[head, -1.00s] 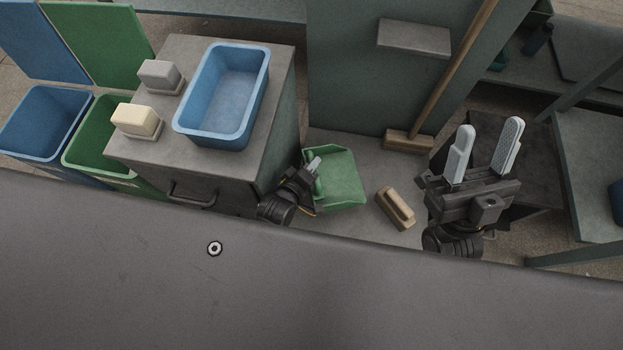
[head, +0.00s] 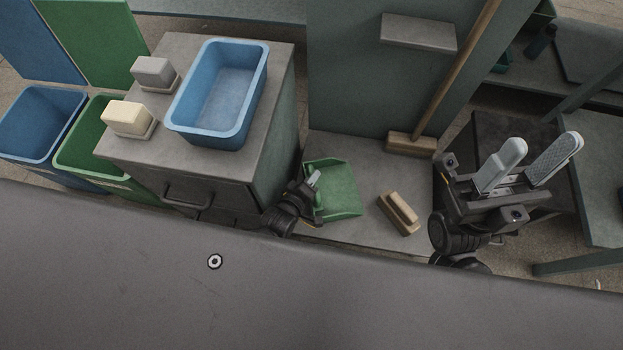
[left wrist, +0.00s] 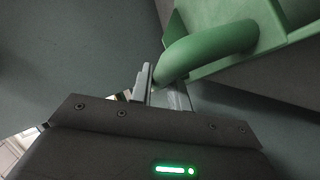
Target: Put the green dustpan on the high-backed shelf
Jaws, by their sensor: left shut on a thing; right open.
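The green dustpan (head: 338,188) is at the middle of the head view, over the low grey shelf with the tall back panel (head: 370,168). My left gripper (head: 314,182) is at its left side, shut on its handle. In the left wrist view the curved green handle (left wrist: 212,48) runs to the fingers (left wrist: 160,92). I cannot tell whether the dustpan touches the shelf surface. My right gripper (head: 530,165) is open and empty, to the right of the shelf.
A wooden brush (head: 398,213) lies on the shelf, right of the dustpan. A broom (head: 412,143) leans against the back panel. A grey cabinet (head: 235,172) with a blue tub (head: 252,85) stands to the left. A small ledge (head: 418,32) juts from the panel.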

